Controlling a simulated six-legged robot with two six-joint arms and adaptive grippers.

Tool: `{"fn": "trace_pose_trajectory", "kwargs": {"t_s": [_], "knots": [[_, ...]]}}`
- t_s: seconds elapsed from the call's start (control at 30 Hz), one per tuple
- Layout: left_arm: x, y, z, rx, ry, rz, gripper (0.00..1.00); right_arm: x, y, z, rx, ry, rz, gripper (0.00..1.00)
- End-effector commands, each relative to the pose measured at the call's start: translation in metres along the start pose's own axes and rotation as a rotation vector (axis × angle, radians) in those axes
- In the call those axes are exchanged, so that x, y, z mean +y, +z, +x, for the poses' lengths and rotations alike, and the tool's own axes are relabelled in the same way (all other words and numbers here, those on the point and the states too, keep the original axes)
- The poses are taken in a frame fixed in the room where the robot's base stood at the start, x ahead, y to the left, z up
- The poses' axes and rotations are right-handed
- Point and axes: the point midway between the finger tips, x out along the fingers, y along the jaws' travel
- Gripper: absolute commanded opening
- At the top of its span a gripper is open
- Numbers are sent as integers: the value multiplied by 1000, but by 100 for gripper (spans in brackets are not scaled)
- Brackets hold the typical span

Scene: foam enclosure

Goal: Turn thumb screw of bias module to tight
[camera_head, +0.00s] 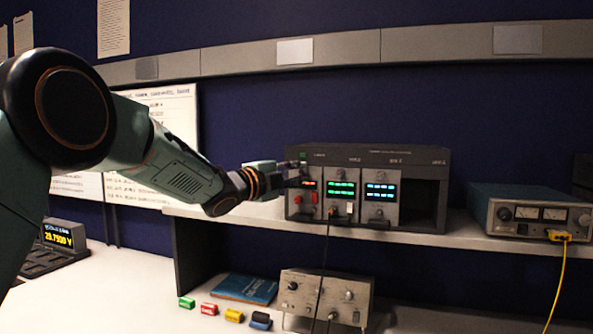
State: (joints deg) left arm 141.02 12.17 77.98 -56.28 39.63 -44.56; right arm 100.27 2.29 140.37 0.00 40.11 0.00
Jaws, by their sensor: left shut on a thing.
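A dark rack (417,158) stands on the shelf and holds three modules side by side, with an empty bay at its right end. The leftmost module (301,213) has an orange display and red parts below it. The middle module (341,201) has a green display and the right one (381,207) a blue display. Labels are too small to read, so I cannot tell which is the bias module. My left gripper (301,173) is shut at the upper front of the leftmost module, seemingly on its upper thumb screw, which the fingers hide. My right gripper is not in view.
A power supply (478,212) with a yellow cable stands on the shelf at right. Below are a grey two-knob unit (304,300), a blue book (245,289) and several small coloured blocks. A meter (62,238) sits at left. A dark cable hangs from the middle module.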

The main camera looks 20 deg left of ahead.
Motion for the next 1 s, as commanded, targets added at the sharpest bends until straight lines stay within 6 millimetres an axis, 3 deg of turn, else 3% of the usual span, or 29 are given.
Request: {"fn": "trace_pose_trajectory", "kwargs": {"t_s": [1.0], "knots": [[-5, -4, 2, 4, 369, 882, 0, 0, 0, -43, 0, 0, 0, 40]]}}
